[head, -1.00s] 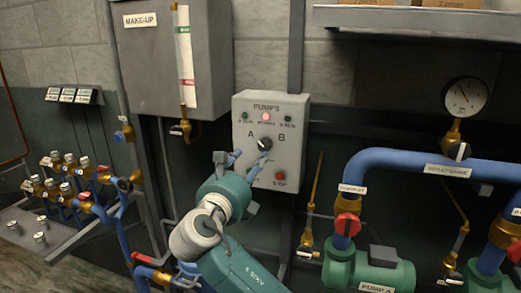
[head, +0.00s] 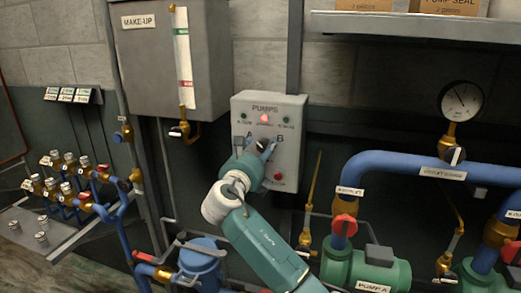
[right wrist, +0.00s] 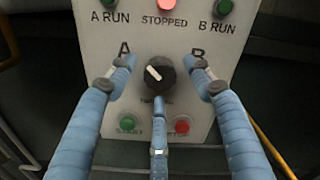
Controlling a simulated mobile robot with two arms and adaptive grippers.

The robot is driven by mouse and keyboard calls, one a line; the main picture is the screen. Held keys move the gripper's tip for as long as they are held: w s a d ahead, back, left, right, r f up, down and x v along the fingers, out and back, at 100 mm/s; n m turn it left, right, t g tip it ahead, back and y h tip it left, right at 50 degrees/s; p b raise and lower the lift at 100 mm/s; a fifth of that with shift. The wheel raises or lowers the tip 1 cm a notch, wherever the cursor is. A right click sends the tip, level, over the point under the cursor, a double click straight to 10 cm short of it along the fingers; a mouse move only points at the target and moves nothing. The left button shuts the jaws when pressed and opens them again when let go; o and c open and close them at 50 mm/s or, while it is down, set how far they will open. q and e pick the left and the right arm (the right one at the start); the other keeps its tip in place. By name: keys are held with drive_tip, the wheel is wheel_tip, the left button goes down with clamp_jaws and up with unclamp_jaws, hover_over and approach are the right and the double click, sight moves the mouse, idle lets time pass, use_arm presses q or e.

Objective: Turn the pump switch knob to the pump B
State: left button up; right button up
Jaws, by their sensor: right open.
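The pump switch knob (right wrist: 162,66) is black and round with a white pointer mark. It sits on the grey PUMPS panel (head: 290,163) between the letters A and B. The white mark tilts toward the upper left, on the A side. My right gripper (head: 263,148) is at the panel, with its blue fingers spread. In the right wrist view the right gripper (right wrist: 160,78) is open, with one finger left of the knob, one right and one below. The fingers look apart from the knob. Lettering below it is partly hidden. My left gripper is not in view.
The red STOPPED lamp (right wrist: 166,5) is lit, between green A RUN (right wrist: 111,8) and B RUN (right wrist: 224,8) lamps. A green button (right wrist: 128,123) and a red button (right wrist: 182,125) sit below the knob. Blue pipes (head: 400,160) with a gauge (head: 462,100) stand to the right.

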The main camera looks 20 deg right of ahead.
drive_tip(key=c, duration=1.2)
drive_tip(key=shift+o, duration=0.2)
drive_tip(key=shift+m, duration=0.4)
drive_tip(key=m+p, duration=0.1)
drive_tip(key=m, duration=0.1)
drive_tip(key=shift+r+m+p, duration=0.1)
drive_tip(key=shift+m+p, duration=0.3)
drive_tip(key=m, duration=0.3)
drive_tip(key=shift+m, duration=0.3)
drive_tip(key=m, duration=0.4)
drive_tip(key=shift+m+b, duration=0.3)
drive_tip(key=m+b, duration=0.2)
drive_tip(key=m, duration=0.4)
drive_tip(key=shift+b, duration=0.35)
